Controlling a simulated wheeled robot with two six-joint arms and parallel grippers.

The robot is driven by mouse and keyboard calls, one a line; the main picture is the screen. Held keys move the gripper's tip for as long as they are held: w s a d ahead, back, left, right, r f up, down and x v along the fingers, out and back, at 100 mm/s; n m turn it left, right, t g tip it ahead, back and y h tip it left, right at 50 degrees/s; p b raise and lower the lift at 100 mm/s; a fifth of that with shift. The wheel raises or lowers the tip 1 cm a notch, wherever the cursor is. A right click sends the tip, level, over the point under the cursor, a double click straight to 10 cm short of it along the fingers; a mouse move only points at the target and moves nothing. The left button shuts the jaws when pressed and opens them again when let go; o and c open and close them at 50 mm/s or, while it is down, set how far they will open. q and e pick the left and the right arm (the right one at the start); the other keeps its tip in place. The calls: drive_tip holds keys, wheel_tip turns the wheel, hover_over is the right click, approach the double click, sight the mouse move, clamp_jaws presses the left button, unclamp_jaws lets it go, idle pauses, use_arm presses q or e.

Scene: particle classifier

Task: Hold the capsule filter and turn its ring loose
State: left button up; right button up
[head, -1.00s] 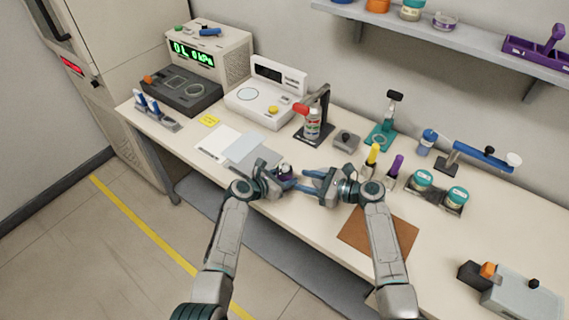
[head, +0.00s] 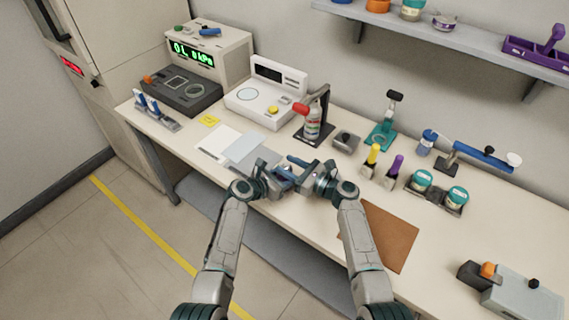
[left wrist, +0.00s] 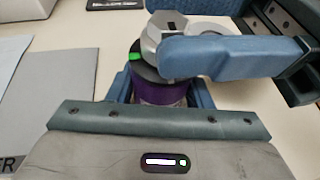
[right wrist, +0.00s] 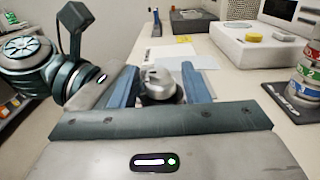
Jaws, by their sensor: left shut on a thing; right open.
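The capsule filter (left wrist: 160,93) has a purple body, a dark collar with a green mark (left wrist: 135,57), and a silver faceted top (left wrist: 165,28). My left gripper (head: 284,180) is shut on the purple body and holds it upright. My right gripper (head: 302,172) is open, with its fingers on either side of the silver top (right wrist: 158,84) in the right wrist view. One blue right finger crosses in front of the top in the left wrist view. I cannot tell whether the right fingers touch it. The grippers hide most of the filter in the head view.
A grey mat (head: 262,160) and pale sheets lie left of the grippers. A yellow-topped item (head: 370,160) and a purple-topped item stand to the right. A brown mat (head: 385,238) lies at the front right.

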drive_tip(key=shift+x, duration=0.95)
drive_tip(key=shift+c, duration=0.2)
drive_tip(key=c, duration=0.7)
drive_tip(key=shift+n+g, duration=0.3)
drive_tip(key=n+g+y, duration=0.2)
drive_tip(key=g, duration=0.1)
drive_tip(key=shift+d+g, duration=0.1)
drive_tip(key=shift+g, duration=0.2)
drive_tip(key=shift+f+n+g+y, duration=0.15)
drive_tip(key=shift+n+g+y, duration=0.45)
drive_tip(key=shift+n+g, duration=1.4)
drive_tip(key=shift+g, duration=0.6)
